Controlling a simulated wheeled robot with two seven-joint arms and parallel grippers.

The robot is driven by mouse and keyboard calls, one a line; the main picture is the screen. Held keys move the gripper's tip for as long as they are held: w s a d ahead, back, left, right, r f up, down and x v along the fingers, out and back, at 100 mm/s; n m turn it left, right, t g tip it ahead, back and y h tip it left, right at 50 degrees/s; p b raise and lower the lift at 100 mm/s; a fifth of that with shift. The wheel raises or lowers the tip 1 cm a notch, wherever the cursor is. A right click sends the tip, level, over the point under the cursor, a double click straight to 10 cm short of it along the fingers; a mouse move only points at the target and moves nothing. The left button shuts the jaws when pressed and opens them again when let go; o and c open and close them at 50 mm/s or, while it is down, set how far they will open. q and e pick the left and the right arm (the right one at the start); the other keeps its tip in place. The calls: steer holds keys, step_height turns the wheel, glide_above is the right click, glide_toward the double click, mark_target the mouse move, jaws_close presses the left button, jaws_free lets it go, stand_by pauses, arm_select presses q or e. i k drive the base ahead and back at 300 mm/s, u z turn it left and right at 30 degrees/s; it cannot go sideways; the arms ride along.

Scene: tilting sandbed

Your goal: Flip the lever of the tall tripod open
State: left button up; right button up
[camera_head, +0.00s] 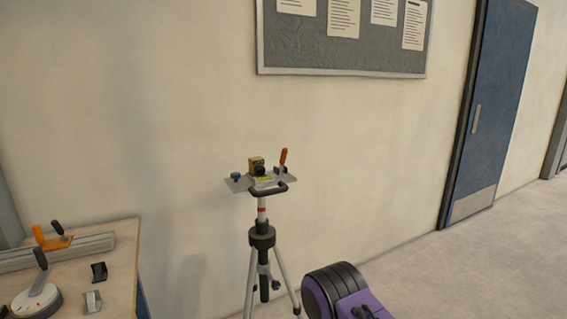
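The tall tripod (262,238) stands upright near the wall, in the middle of the head view. A flat grey plate (240,184) with a black handle sits on its top. A lever (284,157) with an orange grip stands nearly upright at the right side of the plate. The tripod's feet are below the picture edge.
A wooden-topped bench (122,262) with a rail, an orange clamp (50,240) and a round base with a black-handled lever (38,298) is at lower left. A purple and black object (335,290) is right of the tripod. Open floor (460,275) lies at right, before a blue door (497,100).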

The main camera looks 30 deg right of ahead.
mark_target(284, 155)
steer(key=k, duration=1.3)
steer(key=z, duration=0.65)
steer(key=i, duration=0.6)
steer(key=z, duration=0.5)
steer(key=i, duration=0.8)
steer(key=u, duration=1)
steer(key=i, duration=0.45)
steer(key=u, duration=0.55)
